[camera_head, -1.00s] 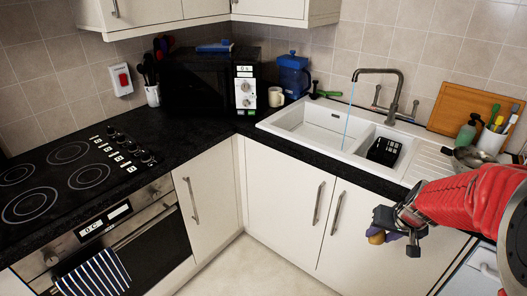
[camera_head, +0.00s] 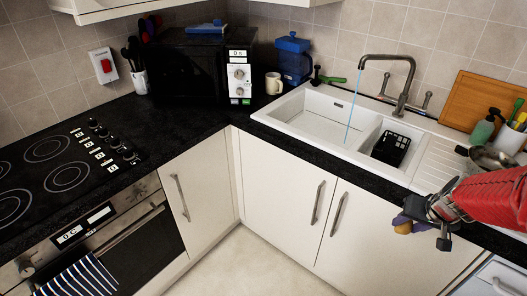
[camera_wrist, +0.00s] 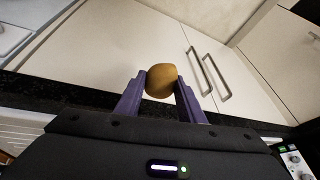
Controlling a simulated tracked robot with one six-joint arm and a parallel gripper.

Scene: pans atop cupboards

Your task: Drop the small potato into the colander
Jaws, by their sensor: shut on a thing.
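The small potato (camera_head: 403,228) is yellow-brown and round. My gripper (camera_head: 411,222) is shut on it, with a purple finger on each side. The wrist view shows the potato (camera_wrist: 161,80) between the fingertips (camera_wrist: 160,92). In the head view my gripper hangs in front of the white cupboard doors, at the lower right, below the counter edge. The colander appears to be the black, holed, square basket (camera_head: 391,148) in the smaller basin of the white sink (camera_head: 330,125). It is up and slightly left of my gripper. Its inside is dark.
Water runs from the tap (camera_head: 400,75) into the larger basin, left of the basket. A metal pan-like bowl (camera_head: 490,158), a green bottle (camera_head: 482,130) and a wooden board (camera_head: 480,98) stand at the right. The black counter edge (camera_head: 330,163) lies between gripper and sink.

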